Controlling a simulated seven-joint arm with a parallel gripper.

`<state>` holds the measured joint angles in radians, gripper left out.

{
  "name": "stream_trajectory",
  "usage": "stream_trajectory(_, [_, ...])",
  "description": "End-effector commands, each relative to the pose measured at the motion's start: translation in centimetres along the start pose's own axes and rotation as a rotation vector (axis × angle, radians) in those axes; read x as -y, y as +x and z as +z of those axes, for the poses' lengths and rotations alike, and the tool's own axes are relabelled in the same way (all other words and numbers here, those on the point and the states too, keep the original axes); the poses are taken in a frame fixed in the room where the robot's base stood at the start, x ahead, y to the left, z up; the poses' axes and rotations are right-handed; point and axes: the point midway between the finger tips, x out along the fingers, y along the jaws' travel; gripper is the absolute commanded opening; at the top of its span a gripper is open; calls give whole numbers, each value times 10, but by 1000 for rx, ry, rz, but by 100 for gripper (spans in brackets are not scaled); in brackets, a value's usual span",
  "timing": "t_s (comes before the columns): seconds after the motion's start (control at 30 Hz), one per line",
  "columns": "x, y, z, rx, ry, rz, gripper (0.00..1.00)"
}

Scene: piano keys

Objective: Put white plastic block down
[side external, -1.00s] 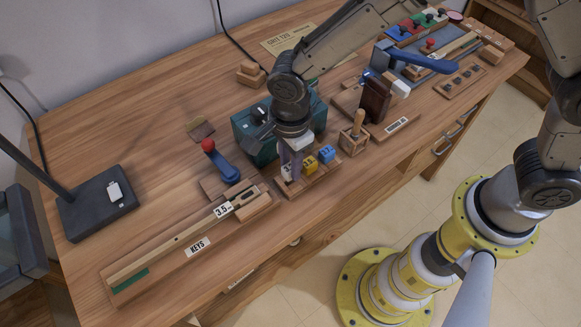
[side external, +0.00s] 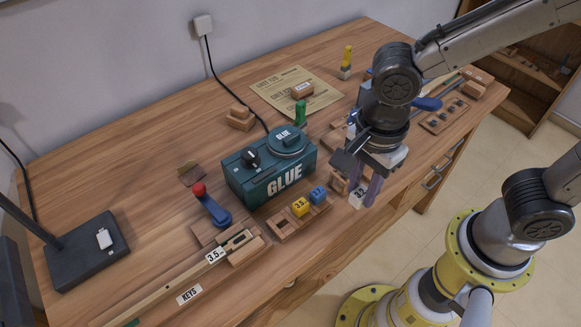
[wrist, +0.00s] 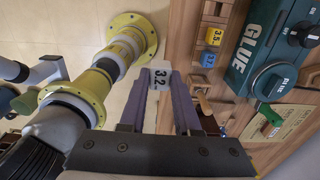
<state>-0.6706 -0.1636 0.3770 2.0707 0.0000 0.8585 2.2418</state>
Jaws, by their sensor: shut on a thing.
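A small white block (side external: 358,199) marked "3.2" is pinched between the fingertips of my gripper (side external: 362,192).
A teal glue machine (side external: 283,181) stands behind the tray. A lever with a red knob (side external: 199,189) and a long key rail (side external: 165,290) are to the left. Paper sheets (side external: 295,90) lie at the back. My gripper partly hides the wooden parts behind it.

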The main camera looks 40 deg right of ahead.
Motion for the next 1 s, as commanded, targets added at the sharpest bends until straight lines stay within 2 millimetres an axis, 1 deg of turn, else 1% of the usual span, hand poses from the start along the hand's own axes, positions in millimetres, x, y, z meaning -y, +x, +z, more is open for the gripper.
stream_trajectory(0.13, [-2, -2, -1, 1, -29, -2, 0])
stream_trajectory(0.27, [17, -19, 12, 3, -75, -4, 0])
stream_trajectory(0.37, [45, -31, 25, 1, -100, -2, 0])
stream_trajectory(0.4, [58, -35, 30, 1, -105, -1, 0])
stream_trajectory(0.6, [123, -44, 45, 0, -111, 0, 0])
stream_trajectory(0.8, [184, -37, 45, 0, -83, 1, 0])
stream_trajectory(0.9, [208, -29, 41, -1, -61, 2, 0])
stream_trajectory(1.0, [225, -18, 36, -1, -35, 2, 0])
